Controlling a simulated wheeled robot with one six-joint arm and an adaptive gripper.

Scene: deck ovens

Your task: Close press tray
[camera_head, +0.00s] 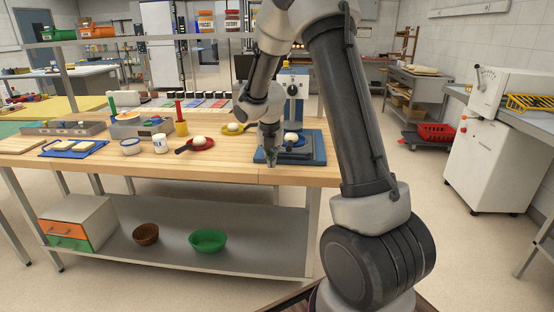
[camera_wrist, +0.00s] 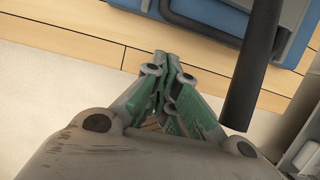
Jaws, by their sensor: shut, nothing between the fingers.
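The blue dough press (camera_head: 293,88) stands at the right end of the wooden table. Its low blue tray (camera_head: 314,157) sits at its base, towards the table's front, with a white dough ball (camera_head: 291,137) on or above it. My gripper (camera_head: 271,163) points down at the tray's front left part and covers some of it; contact cannot be told. In the wrist view my gripper (camera_wrist: 175,65) is shut and empty over the wooden edge, with blue and grey press parts (camera_wrist: 215,12) just beyond the fingertips. How far out the tray stands is unclear.
A red paddle (camera_head: 202,147) and a yellow paddle (camera_head: 237,129), each with a dough ball, lie left of the press. A white jar (camera_head: 160,143) and a blue mat (camera_head: 75,148) are farther left. The table's front edge (camera_head: 230,176) runs just below my gripper.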

